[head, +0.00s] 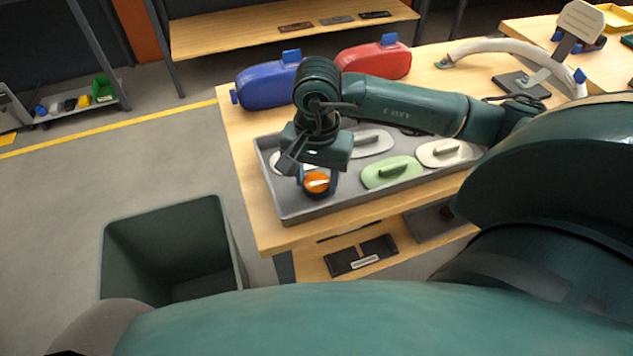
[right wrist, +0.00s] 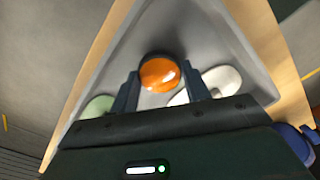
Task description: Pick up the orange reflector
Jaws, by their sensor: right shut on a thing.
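The orange reflector (head: 317,182) is a small round disc with a glossy face. My right gripper (head: 318,180) is shut on it over the left part of the grey tray (head: 292,212). In the right wrist view the reflector (right wrist: 160,73) sits between the two fingertips of my right gripper (right wrist: 160,80), touching both. The tray's floor (right wrist: 185,35) shows beyond it; I cannot tell exactly how high the reflector is above it. My left gripper is not in the head view.
The tray also holds a green handled piece (head: 391,172) and several pale ones, such as one at right (head: 446,153). A blue container (head: 268,86) and a red one (head: 375,61) stand behind the tray. A dark open bin (head: 170,245) stands on the floor at left.

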